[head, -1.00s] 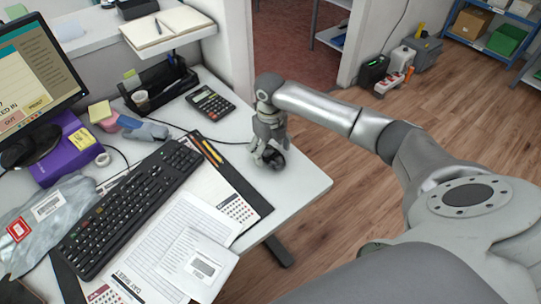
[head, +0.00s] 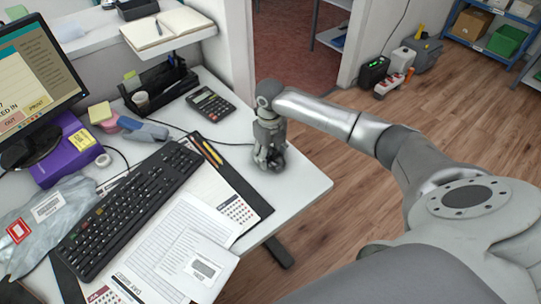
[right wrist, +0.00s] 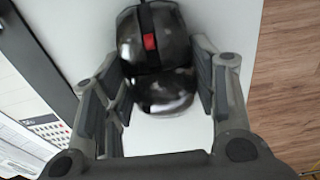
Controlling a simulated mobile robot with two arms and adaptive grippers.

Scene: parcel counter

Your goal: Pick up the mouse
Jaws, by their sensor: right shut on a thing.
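The mouse (right wrist: 155,60) is dark and glossy with a red scroll wheel, and it shows best in the right wrist view. It lies between the two fingers of my right gripper (right wrist: 158,90), which is shut on it. In the head view the right gripper (head: 269,160) points down over the right part of the white desk (head: 300,182) and hides most of the mouse. I cannot tell whether the mouse still touches the desk. My left gripper is not in view.
A black keyboard (head: 130,208), papers (head: 199,257) and a dark desk pad with pencils lie left of the gripper. A calculator (head: 210,103) and a black organizer (head: 158,87) stand behind. A cable runs across the desk toward the mouse. The desk's right edge is close.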

